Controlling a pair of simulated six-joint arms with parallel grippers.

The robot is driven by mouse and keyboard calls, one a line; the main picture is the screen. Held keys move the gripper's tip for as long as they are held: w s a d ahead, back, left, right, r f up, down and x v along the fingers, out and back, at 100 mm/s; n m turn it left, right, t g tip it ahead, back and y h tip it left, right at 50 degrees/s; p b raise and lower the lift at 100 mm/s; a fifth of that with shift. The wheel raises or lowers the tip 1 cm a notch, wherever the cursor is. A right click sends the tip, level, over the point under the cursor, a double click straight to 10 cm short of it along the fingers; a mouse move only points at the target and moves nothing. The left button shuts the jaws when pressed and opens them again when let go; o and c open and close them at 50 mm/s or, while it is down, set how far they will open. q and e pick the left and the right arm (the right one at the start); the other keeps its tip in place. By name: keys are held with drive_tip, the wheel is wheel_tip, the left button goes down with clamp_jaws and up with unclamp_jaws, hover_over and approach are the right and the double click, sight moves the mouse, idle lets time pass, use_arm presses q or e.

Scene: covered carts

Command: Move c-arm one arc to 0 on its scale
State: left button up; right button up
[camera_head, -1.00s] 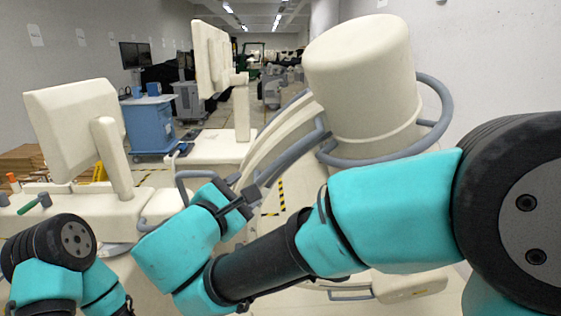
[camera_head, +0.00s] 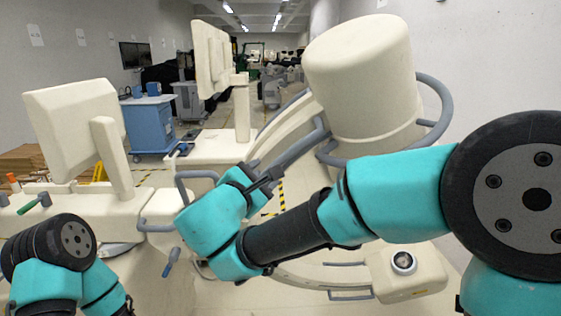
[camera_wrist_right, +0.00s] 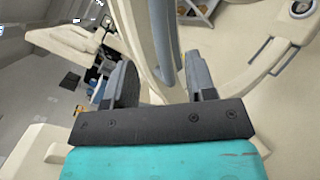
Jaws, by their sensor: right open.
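The c-arm's cream arc (camera_head: 283,115) curves beside a large cream cylinder (camera_head: 362,75) in the head view. A grey handle bar (camera_head: 303,146) runs along the arc down to my right gripper (camera_head: 264,183). In the right wrist view my right gripper (camera_wrist_right: 161,82) is open, with the grey bar (camera_wrist_right: 165,42) ahead in the gap between its fingers, nearer the right finger. I cannot tell whether it touches. The c-arm's lower block (camera_head: 415,272) has a round lens. I cannot make out a scale. My left arm is at the lower left; its gripper is out of frame.
A cream monitor (camera_head: 75,120) and a console with a green-handled lever (camera_head: 36,203) stand at the left. A second monitor (camera_head: 211,58) is behind. A blue-handled lever (camera_head: 172,261) sits low. A blue cart (camera_head: 150,125) stands farther back. Grey rails (camera_head: 437,105) ring the cylinder.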

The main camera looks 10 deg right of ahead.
sight(278, 162)
drive_tip(key=shift+x, duration=4.7)
clamp_jaws()
